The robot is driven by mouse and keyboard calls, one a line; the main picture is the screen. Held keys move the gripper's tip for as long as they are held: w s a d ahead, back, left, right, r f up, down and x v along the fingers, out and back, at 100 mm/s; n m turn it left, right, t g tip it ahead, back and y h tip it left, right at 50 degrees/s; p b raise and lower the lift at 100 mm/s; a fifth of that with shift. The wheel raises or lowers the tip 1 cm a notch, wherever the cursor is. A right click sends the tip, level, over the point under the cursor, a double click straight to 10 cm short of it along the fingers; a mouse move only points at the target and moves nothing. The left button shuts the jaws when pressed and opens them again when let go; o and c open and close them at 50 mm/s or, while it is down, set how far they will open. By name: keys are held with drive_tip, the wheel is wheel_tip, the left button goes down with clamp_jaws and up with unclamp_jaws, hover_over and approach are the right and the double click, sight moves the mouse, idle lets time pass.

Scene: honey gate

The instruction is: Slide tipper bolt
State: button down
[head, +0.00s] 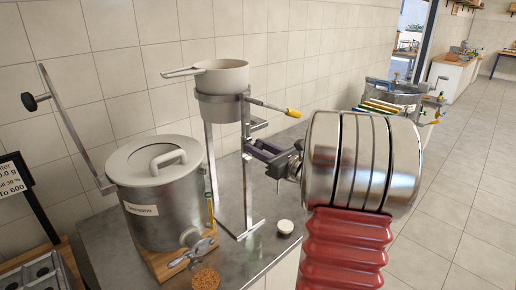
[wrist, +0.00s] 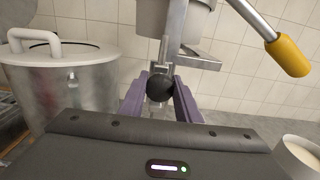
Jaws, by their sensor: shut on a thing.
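The tipper stand is a steel frame (head: 246,185) that carries a pale pan (head: 222,77) and has a lever with a yellow grip (head: 293,113); the grip also shows in the wrist view (wrist: 288,56). The tipper bolt has a round black knob (wrist: 160,87) just below the pan's bracket. My gripper (head: 250,147) reaches in from the right, below the lever. In the wrist view its purple fingers (wrist: 160,92) are shut on the knob, one on each side. In the head view the knob is hidden by the fingers and frame.
A lidded steel tank (head: 158,190) with a tap (head: 198,245) stands left of the stand on a wooden board. A small white cup (head: 285,227) sits on the grey counter (head: 255,258) below my gripper. A tiled wall closes the back.

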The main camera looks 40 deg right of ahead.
drive_tip(key=shift+f, duration=2.8)
drive_tip(key=c, duration=1.3)
unclamp_jaws()
drive_tip(key=shift+r, duration=0.1)
drive_tip(key=s, duration=1.3)
drive_tip(key=shift+s+d, duration=0.15)
drive_tip(key=shift+s, duration=0.25)
